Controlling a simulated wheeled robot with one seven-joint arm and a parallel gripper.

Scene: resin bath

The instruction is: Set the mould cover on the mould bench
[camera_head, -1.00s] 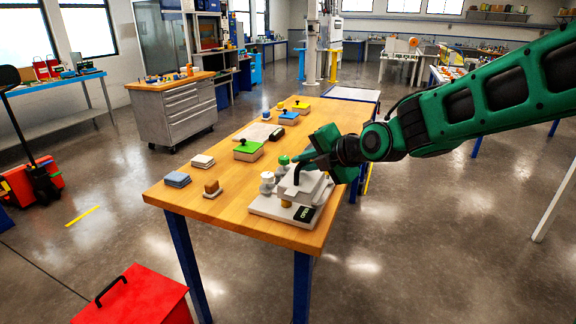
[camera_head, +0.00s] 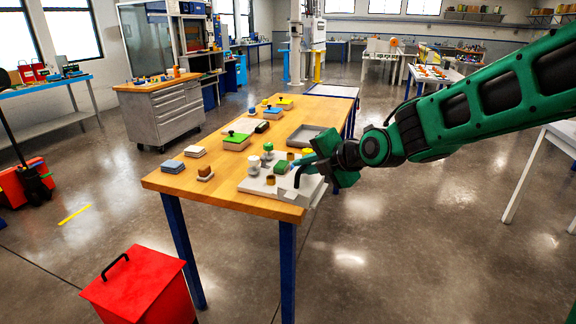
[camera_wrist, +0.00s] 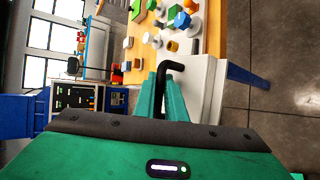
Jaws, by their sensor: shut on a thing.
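The mould cover (camera_head: 309,190) is a pale grey block with a black bent handle (camera_head: 299,176). My gripper (camera_head: 306,170) is shut on the handle, above the front right corner of a wooden-topped bench (camera_head: 225,192). The cover hangs partly over the bench's right edge; how far it is above the top I cannot tell. In the wrist view the cover (camera_wrist: 203,84) lies beyond the green fingers (camera_wrist: 162,84). A pale base (camera_head: 256,186) with knobs and blocks sits left of the cover, partly hidden by it. I cannot tell which table is the mould bench.
A grey tray (camera_head: 308,133) and several coloured blocks stand farther back on the wooden top. A red bin (camera_head: 141,288) is on the floor at the front left. A white table (camera_head: 566,137) stands at the right, with open floor between.

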